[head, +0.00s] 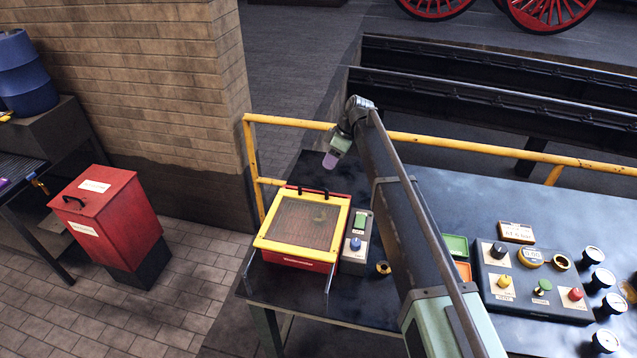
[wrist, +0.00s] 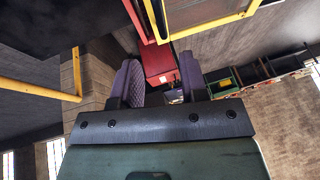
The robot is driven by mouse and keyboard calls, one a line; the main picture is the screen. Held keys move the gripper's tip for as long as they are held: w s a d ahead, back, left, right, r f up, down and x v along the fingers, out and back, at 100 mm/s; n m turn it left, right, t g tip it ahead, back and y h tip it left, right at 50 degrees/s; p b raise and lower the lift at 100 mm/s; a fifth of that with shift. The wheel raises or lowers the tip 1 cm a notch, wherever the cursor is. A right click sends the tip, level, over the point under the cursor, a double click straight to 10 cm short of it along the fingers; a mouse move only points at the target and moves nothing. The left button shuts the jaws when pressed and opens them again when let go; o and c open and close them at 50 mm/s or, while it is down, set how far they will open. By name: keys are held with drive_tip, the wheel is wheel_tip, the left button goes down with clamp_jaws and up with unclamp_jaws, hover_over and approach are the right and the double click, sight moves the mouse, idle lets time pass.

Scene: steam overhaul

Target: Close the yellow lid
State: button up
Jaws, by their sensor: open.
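The yellow lid (head: 330,232) is a yellow frame around a mesh panel, over a red box (head: 297,264) on the dark bench in the head view. A thin grey rod slopes down from each front corner of the lid. I cannot tell whether the lid is fully down. Black fittings show along the red back edge. My gripper (head: 331,161) is above and behind the box, apart from it. In the wrist view my gripper (wrist: 160,82) is open, with purple padded fingers and nothing between them. Part of the yellow frame (wrist: 215,24) shows at the upper right.
A grey button box (head: 355,244) stands right of the red box. A control panel (head: 530,290) with knobs and buttons is farther right. A yellow railing (head: 470,149) runs behind the bench. A red bin (head: 108,220) stands on the floor at left, by the brick wall.

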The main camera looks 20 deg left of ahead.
drive_tip(key=b+x, duration=0.8)
drive_tip(key=x, duration=0.2)
drive_tip(key=shift+f, duration=0.15)
drive_tip(key=shift+c, duration=0.3)
clamp_jaws()
